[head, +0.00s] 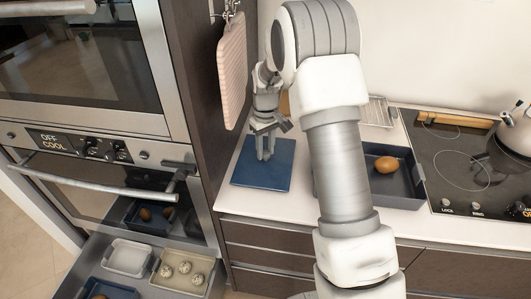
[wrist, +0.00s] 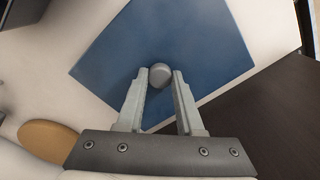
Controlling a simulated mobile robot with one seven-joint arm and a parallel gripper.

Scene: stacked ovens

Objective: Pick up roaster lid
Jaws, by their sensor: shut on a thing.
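The roaster lid is a flat blue square (head: 248,178) at the left end of the white counter, beside the dark side panel. In the wrist view the lid (wrist: 205,45) fills the upper middle, with a round grey knob (wrist: 160,75) at its centre. My gripper (head: 265,157) points down over the lid. In the wrist view its two fingers (wrist: 160,74) are shut on the knob, one on each side. The lid lies level on the counter or very close to it; I cannot tell if there is a gap.
A blue roaster (head: 407,188) with a brown potato-like item (head: 386,164) stands to the right, partly behind my arm. The black cooktop (head: 455,165) with a pot is further right. A pink board (head: 232,70) hangs on the panel. Stacked ovens (head: 85,150) and an open drawer are left.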

